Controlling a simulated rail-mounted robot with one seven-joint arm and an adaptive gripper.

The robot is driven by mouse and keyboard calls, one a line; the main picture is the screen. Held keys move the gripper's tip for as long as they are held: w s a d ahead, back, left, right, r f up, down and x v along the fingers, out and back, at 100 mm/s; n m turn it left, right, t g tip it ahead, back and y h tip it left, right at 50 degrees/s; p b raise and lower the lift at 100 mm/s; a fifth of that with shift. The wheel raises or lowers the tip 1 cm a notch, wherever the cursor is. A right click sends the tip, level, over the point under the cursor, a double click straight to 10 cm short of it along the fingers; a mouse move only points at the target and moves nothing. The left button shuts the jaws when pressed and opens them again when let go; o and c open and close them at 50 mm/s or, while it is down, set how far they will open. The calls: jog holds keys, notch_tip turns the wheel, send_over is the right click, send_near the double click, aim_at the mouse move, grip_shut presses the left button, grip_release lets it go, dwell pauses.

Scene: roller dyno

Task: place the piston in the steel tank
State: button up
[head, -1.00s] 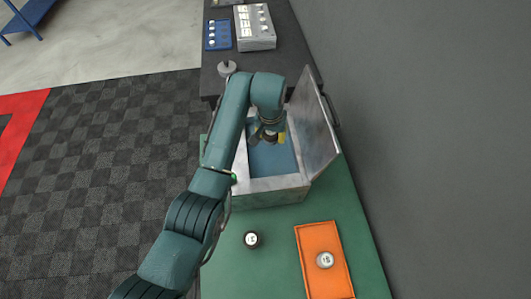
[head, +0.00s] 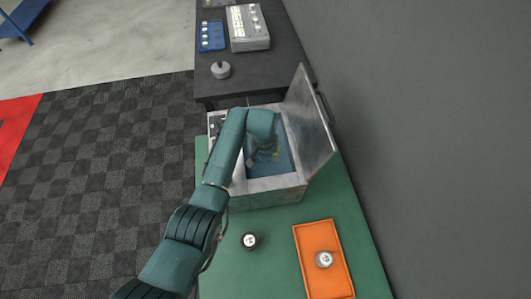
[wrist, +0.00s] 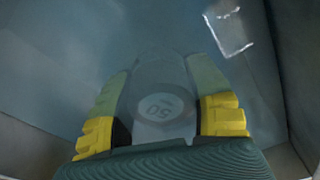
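The steel tank (head: 268,194) stands on the green bench with its lid up on the right side and a blue interior. My gripper (head: 268,158) reaches down inside the tank, partly hidden in the head view by my arm. The fingertips and piston look pale and dimmed, as if under liquid. I cannot tell whether the piston touches the tank floor.
An orange tray (head: 309,284) with a grey round part (head: 324,259) lies on the green bench (head: 222,275). A dark table (head: 270,70) behind holds a grey knobbed weight (head: 221,70), a blue tray and a grey case.

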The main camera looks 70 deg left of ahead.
aim_at(264, 154)
jog(key=o, duration=0.3)
jog(key=shift+o, duration=0.2)
jog(key=shift+r, duration=0.2)
jog(key=r, duration=0.4)
jog(key=d+r+p, duration=0.1)
jog(key=r, duration=0.3)
jog(key=s+r, duration=0.1)
jog(key=r, duration=0.2)
jog(key=shift+d+r+p, duration=0.25)
jog(key=shift+r+p, duration=0.05)
jog(key=shift+r, duration=0.1)
